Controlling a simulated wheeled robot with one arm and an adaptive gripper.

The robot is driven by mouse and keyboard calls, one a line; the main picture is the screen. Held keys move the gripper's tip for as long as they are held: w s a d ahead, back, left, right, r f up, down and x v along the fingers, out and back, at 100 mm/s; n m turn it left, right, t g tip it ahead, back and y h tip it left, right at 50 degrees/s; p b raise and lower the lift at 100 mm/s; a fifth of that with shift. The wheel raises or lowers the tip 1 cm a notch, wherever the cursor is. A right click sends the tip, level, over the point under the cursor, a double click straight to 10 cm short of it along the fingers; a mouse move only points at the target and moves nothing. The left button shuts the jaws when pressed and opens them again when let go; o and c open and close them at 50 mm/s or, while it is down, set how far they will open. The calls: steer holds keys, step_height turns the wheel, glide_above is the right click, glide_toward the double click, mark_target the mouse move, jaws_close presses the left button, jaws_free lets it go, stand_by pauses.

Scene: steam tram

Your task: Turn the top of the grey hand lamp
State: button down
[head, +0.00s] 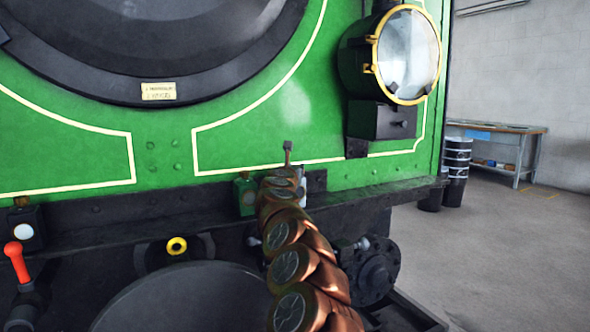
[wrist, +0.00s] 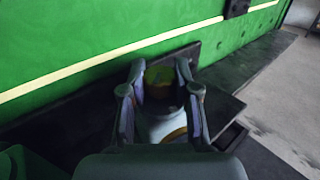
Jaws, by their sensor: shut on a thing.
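In the wrist view my gripper (wrist: 160,92) has one finger on each side of the grey hand lamp (wrist: 163,127), and it is shut on the lamp's upper part. Between the fingertips I see a dark piece with a yellow-green patch. Below it is a pale grey body with a yellow ring, partly covered by my gripper. In the head view my arm reaches to the dark ledge at the tram's front and hides most of the lamp and my fingers.
A green lamp (head: 246,196) stands close left of my arm's end. A dark lamp (head: 25,228) with a white lens is at the far left of the ledge (head: 160,208). The large brass-rimmed headlamp (head: 408,55) is above right.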

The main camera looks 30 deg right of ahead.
steer(key=shift+r, duration=0.1)
steer(key=c, duration=0.8)
jaws_free()
steer(key=shift+s+a, duration=0.1)
steer(key=shift+s+a+r, duration=0.1)
steer(key=shift+s+a, duration=0.1)
steer(key=shift+s, duration=0.25)
steer(key=shift+s+a, duration=0.4)
steer(key=shift+a, duration=0.05)
steer(key=shift+s+a+f, duration=0.15)
steer(key=shift+a+f, duration=0.05)
steer(key=shift+a, duration=0.15)
steer(key=shift+v, duration=4.45)
